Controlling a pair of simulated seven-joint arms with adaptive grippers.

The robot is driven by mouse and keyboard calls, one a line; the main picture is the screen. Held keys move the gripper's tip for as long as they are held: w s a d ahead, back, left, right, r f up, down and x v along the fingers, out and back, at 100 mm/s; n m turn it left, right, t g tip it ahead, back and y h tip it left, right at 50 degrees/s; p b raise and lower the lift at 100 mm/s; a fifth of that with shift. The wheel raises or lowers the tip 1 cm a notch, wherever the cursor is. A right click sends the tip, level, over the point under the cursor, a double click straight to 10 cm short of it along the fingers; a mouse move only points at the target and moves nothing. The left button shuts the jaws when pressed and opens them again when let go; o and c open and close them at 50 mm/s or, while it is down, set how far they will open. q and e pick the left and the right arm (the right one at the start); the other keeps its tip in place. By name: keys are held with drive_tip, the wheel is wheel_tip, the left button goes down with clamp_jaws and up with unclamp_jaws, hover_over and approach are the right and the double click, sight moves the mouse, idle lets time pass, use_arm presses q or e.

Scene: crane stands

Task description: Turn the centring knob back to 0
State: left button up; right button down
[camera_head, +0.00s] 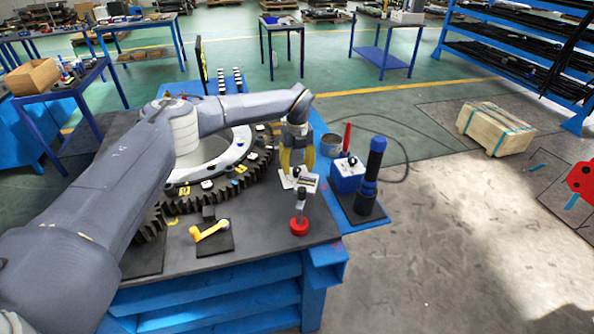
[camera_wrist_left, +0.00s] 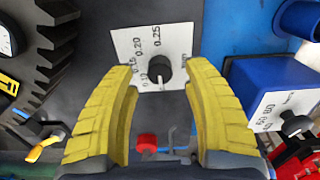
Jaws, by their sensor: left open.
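The centring knob (camera_wrist_left: 160,72) is a small black knob on a white scale plate (camera_wrist_left: 180,41) with printed marks such as 0.15, 0.20 and 0.25. A pale line on the knob points toward the bottom of the left wrist view; the 0 mark is not readable. My left gripper (camera_wrist_left: 165,110) is open, its yellow fingers spread on either side of the knob with visible gaps. In the head view my left gripper (camera_head: 297,168) points down over the plate (camera_head: 308,184), and the knob there is too small to make out. My right gripper is not in view.
A blue box (camera_head: 347,178) with its own dial stands right of the plate, beside a black cylinder (camera_head: 370,175). A red-based stand (camera_head: 299,226) and a yellow crank (camera_head: 210,232) are in front. A large toothed ring (camera_head: 240,182) lies to the left.

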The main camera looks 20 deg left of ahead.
sight(297, 169)
use_arm(q)
wheel_tip(297, 169, up, 10)
drive_tip(key=shift+f, duration=0.25)
idle(0.4)
